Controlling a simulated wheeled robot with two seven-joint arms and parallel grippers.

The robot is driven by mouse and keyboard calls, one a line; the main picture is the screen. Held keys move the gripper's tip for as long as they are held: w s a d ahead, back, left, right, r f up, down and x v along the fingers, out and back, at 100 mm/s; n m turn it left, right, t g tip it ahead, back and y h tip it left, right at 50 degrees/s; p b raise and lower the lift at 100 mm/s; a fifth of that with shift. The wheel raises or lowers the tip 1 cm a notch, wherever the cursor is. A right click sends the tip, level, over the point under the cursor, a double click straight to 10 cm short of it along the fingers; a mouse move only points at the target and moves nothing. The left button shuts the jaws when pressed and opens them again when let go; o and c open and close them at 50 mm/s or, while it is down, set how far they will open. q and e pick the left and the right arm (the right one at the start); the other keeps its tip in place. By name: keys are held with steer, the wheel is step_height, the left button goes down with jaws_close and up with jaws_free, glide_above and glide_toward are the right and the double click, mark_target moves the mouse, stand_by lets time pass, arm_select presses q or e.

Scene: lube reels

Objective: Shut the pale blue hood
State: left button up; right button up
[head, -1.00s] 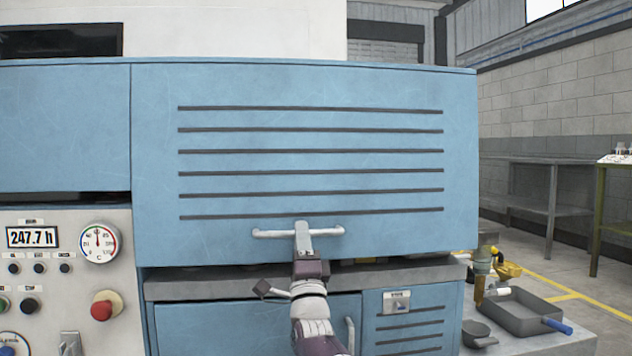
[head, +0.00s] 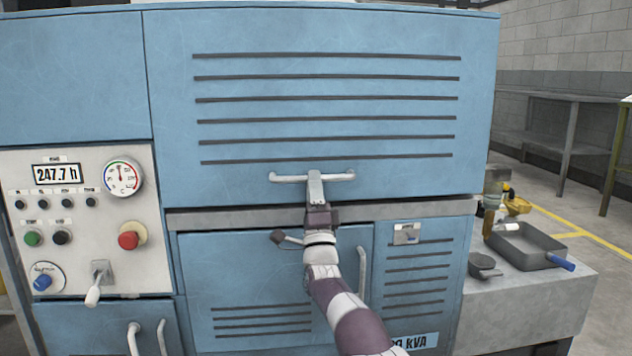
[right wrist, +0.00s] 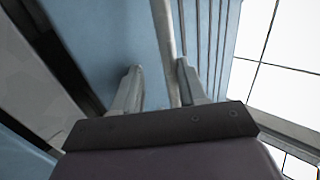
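The pale blue hood (head: 325,105) is a wide slatted panel on the front of the machine. Its lower edge meets the grey sill (head: 235,220), with no clear gap showing in the head view. A light bar handle (head: 287,179) runs across its lower part. My right gripper (head: 315,178) is at the middle of this handle. In the right wrist view, the handle bar (right wrist: 165,35) passes between the two spread fingers (right wrist: 158,85), closer to the right finger, with space at the left one. My left gripper is out of view.
A control panel (head: 75,235) with a gauge, knobs and a red button is at the left. Lower doors (head: 220,270) with handles lie below the sill. At the right, a grey ledge (head: 540,300) holds a tray (head: 525,250) and small items. Floor is open beyond.

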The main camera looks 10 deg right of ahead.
steer(key=shift+w+f, duration=0.3)
steer(key=shift+f, duration=0.65)
steer(key=s+r+p+v, duration=0.1)
steer(key=p+v, duration=0.3)
steer(key=v, duration=0.7)
steer(key=shift+s+f+p, duration=0.15)
steer(key=shift+s+p, duration=0.15)
steer(key=shift+s, duration=0.1)
